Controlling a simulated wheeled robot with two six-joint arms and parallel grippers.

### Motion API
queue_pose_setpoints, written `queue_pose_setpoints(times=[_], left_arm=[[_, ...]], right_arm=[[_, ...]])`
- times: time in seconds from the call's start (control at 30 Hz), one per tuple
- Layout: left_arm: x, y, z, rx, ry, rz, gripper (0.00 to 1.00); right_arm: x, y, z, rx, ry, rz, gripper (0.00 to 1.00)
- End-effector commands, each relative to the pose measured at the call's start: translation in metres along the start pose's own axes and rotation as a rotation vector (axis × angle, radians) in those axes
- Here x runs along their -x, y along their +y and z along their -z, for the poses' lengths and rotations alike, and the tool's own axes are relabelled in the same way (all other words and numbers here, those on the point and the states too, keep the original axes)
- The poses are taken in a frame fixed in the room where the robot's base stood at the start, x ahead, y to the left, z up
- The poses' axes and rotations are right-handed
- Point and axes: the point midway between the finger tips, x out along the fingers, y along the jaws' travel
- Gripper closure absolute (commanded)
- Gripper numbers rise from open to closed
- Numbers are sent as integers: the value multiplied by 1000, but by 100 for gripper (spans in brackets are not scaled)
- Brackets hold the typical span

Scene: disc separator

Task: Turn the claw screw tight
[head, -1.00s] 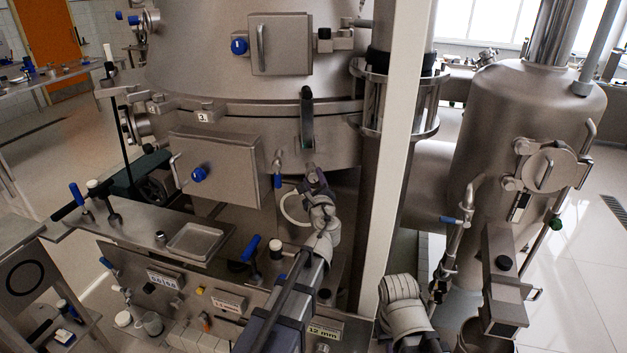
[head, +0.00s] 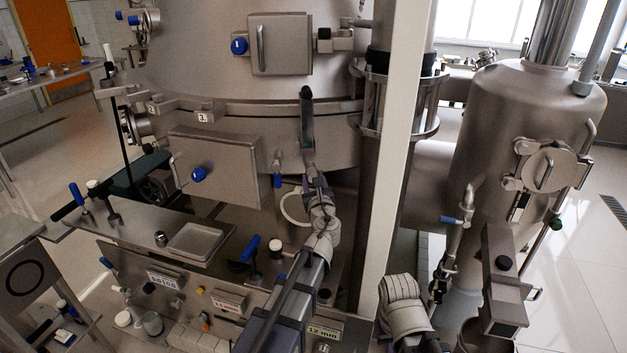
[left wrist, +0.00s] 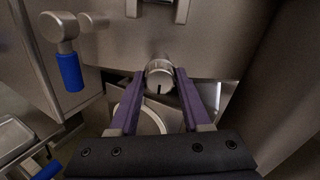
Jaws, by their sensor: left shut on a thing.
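The claw screw's round metal knob (left wrist: 160,74) shows in the left wrist view with a dark mark on its face. My left gripper (left wrist: 161,80) has its two purple fingers shut on the sides of this knob. In the head view the left gripper (head: 313,172) is just under the dark upright claw (head: 307,118) on the vessel's lower rim. The gripper hides the knob there. My right gripper cannot be made out in the head view; only part of that arm shows at the bottom.
A blue-handled valve (left wrist: 67,62) is left of the left gripper. A square hatch (head: 215,165) sits left on the vessel (head: 240,75). A pale post (head: 399,150) stands close on the right. Below is a bench with a shallow tray (head: 195,241) and a blue-handled lever (head: 250,248).

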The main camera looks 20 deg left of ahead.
Motion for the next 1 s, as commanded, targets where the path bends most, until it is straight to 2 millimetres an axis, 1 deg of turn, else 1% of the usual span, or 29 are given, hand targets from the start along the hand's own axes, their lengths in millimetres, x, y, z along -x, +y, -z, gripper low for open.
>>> queue_pose_setpoints(times=[0.33,0.37,0.6,0.87,1.0], left_arm=[[1,0,1,0,1,0,100],[1,0,1,0,1,0,50],[1,0,0,-1,1,0,23],[1,0,0,-1,0,0,22],[7,0,0,-1,0,1,22]], right_arm=[[0,0,0,0,0,0,100],[0,0,0,0,0,0,100],[0,0,0,0,0,0,100],[0,0,0,0,0,0,100],[0,0,0,0,0,0,100]])
